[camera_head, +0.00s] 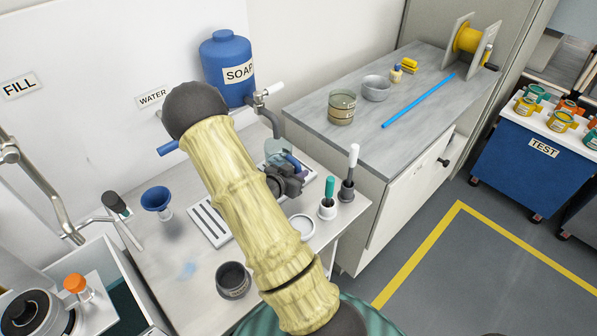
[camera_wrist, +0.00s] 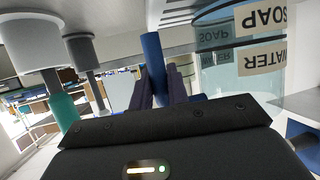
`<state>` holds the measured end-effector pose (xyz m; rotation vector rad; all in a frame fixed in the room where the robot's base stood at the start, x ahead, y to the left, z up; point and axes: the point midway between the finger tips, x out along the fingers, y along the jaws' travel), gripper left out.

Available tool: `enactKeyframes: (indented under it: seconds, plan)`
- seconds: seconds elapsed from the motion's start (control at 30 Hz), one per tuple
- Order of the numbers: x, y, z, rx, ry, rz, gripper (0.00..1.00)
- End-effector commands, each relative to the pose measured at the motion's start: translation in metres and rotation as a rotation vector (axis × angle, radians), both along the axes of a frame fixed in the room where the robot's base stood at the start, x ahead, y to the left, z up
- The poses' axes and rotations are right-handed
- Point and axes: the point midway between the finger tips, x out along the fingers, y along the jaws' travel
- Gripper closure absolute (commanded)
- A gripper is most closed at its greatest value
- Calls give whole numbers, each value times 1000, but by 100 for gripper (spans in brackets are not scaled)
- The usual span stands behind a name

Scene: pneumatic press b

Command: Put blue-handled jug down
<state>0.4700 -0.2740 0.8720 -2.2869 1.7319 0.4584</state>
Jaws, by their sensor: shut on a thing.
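The clear jug (camera_head: 278,152) with a blue handle (camera_head: 294,164) is at my gripper (camera_head: 289,178), partly hidden by my arm. In the wrist view, my gripper (camera_wrist: 160,88) is shut on the upright blue handle (camera_wrist: 154,62). The jug's clear body (camera_wrist: 236,78) is to the right there. In the head view, the jug is over the back right part of the counter, near the white slotted rack (camera_head: 207,226). I cannot tell whether its base touches anything.
A teal-handled brush (camera_head: 329,188) and a white-handled brush (camera_head: 352,158) stand in holders close right of my gripper. A white dish (camera_head: 301,226), dark cup (camera_head: 233,280) and blue funnel (camera_head: 157,200) are on the counter. The blue soap tank (camera_head: 226,60) hangs behind.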

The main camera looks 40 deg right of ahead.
Motion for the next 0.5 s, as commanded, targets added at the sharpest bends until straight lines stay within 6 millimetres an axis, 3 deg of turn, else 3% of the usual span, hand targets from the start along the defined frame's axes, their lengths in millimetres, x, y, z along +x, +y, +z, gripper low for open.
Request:
enactKeyframes:
  seconds: [0.37,0.4,0.5]
  plan:
    - [0,0,-4,-1,-4,0,100]
    - [0,0,-3,0,-3,0,76]
    - [0,0,-3,0,-2,0,62]
